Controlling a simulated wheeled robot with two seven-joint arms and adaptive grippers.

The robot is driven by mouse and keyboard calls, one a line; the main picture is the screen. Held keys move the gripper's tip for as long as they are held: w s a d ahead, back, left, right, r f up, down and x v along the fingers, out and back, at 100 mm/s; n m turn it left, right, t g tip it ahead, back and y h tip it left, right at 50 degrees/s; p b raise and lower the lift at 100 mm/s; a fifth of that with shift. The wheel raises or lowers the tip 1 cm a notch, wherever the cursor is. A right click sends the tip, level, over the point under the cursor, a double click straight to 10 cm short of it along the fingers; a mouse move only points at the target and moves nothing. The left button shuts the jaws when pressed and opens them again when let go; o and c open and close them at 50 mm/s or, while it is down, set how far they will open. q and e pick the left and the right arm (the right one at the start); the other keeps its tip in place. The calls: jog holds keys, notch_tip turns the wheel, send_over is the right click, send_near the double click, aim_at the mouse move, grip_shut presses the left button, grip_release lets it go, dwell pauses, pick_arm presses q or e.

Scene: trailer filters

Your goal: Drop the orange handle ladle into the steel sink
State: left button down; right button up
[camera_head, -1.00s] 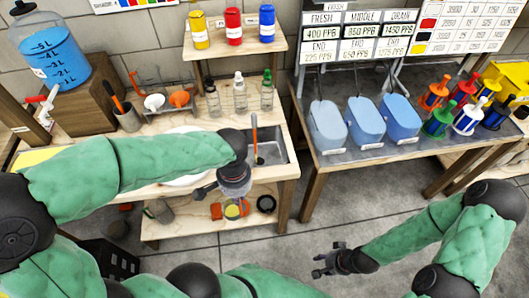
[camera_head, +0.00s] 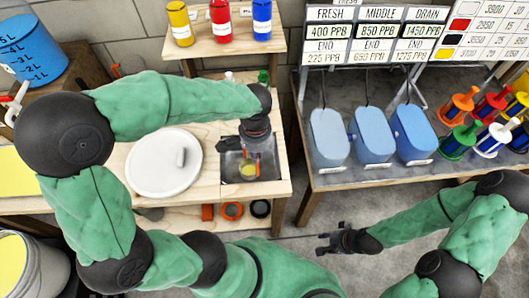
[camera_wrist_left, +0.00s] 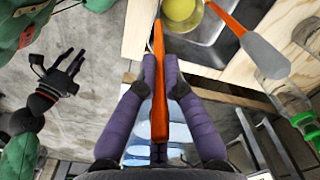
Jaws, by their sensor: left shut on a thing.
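My left gripper (camera_wrist_left: 160,82) is shut on the orange handle of a ladle (camera_wrist_left: 160,110) in the left wrist view. A round cup of yellow liquid (camera_wrist_left: 183,10) shows beyond the fingers, apparently the ladle's bowl. In the head view this cup (camera_head: 249,168) lies over the floor of the steel sink (camera_head: 273,168), below my left gripper (camera_head: 256,143); I cannot tell whether it touches. The sink also shows in the wrist view (camera_wrist_left: 212,28). My right gripper (camera_head: 334,239) is open and empty in front of the benches.
Another orange tool with a grey end (camera_wrist_left: 265,55) slants beside the sink in the wrist view. A white round plate (camera_head: 150,175) lies left of the sink. Blue containers (camera_head: 328,135) stand on the bench to the right. Bottles stand behind the sink.

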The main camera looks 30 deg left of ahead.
pick_arm(q)
jog(key=w+f+b, duration=0.3)
jog(key=w+f, duration=0.4)
jog(key=f, duration=0.3)
jog(key=shift+w+a, duration=0.35)
jog(key=shift+w, duration=0.05)
jog(key=shift+f, duration=0.15)
jog(key=shift+f+b, duration=0.35)
jog(key=shift+b, duration=0.15)
jog(key=shift+f, duration=0.25)
jog(key=c, duration=1.4)
grip_release()
jog(key=shift+o, duration=0.2)
